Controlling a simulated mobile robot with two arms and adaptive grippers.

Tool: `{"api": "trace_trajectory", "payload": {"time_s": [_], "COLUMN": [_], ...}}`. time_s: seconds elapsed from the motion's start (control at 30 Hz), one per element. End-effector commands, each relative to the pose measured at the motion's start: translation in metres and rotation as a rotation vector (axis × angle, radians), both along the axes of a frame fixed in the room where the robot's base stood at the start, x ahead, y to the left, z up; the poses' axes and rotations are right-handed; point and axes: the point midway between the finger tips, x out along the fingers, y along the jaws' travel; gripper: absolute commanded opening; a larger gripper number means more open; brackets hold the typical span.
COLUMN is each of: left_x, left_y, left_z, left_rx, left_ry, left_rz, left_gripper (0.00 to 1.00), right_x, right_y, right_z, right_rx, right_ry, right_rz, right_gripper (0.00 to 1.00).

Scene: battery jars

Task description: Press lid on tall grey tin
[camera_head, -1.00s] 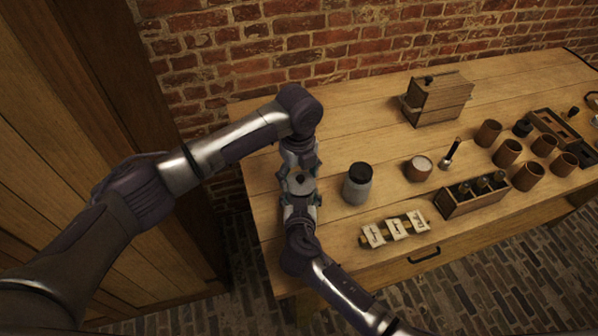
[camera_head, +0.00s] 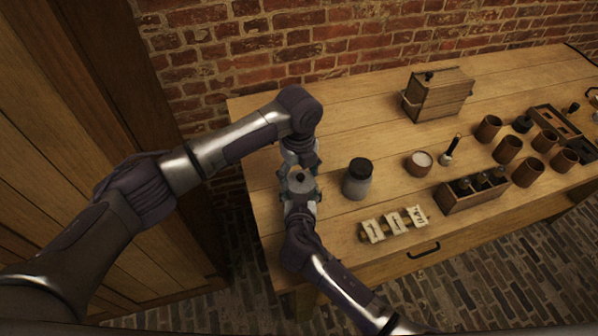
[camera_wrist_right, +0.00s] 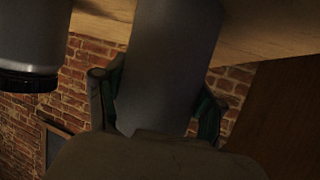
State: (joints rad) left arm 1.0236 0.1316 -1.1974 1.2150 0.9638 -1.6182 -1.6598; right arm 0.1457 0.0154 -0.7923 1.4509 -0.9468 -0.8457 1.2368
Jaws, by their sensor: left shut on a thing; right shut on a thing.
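The tall grey tin (camera_wrist_right: 165,65) fills the middle of the right wrist view, a plain grey cylinder between my right fingers. My right gripper (camera_head: 300,190) is shut on it at the left end of the table. A round grey lid with a dark knob (camera_head: 300,178) shows at the top of the tin in the head view. My left gripper (camera_head: 299,170) comes from the far side and is shut at this lid. The fingers of both grippers hide the seam, so I cannot tell how closely the lid sits.
A grey jar with a black lid (camera_head: 358,180) stands just right of the grippers. Label cards (camera_head: 396,224), a wooden bowl (camera_head: 419,163), a bottle rack (camera_head: 473,192) and several brown cups (camera_head: 508,149) lie further right. A wooden box (camera_head: 438,95) stands behind. The table's left end is close.

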Motion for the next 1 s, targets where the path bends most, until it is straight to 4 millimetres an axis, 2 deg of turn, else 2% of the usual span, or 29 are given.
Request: {"api": "trace_trajectory", "payload": {"time_s": [0.3, 0.33, 0.47, 0.83, 1.0], "left_x": [0.0, 0.0, 0.0, 0.0, 0.001], "left_y": [0.0, 0.0, 0.0, 0.0, 0.0], "left_z": [-0.007, -0.006, -0.006, -0.004, 0.016], "left_rx": [0.001, 0.001, 0.001, 0.0, -0.001], "left_ry": [0.0, 0.0, 0.0, 0.0, -0.003], "left_rz": [-0.001, -0.001, -0.001, 0.0, -0.001], "left_gripper": [0.55, 0.78, 1.0, 1.0, 1.0], "right_x": [0.0, 0.0, 0.0, 0.0, 0.0], "right_y": [0.0, 0.0, 0.0, 0.0, 0.0], "right_z": [0.0, 0.0, 0.0, 0.0, 0.0], "right_rx": [-0.001, -0.001, -0.001, -0.001, -0.001], "right_ry": [0.001, 0.001, 0.001, 0.001, 0.001], "right_rz": [-0.001, -0.001, -0.001, -0.001, -0.001], "right_gripper": [0.06, 0.06, 0.06, 0.06, 0.06]}}
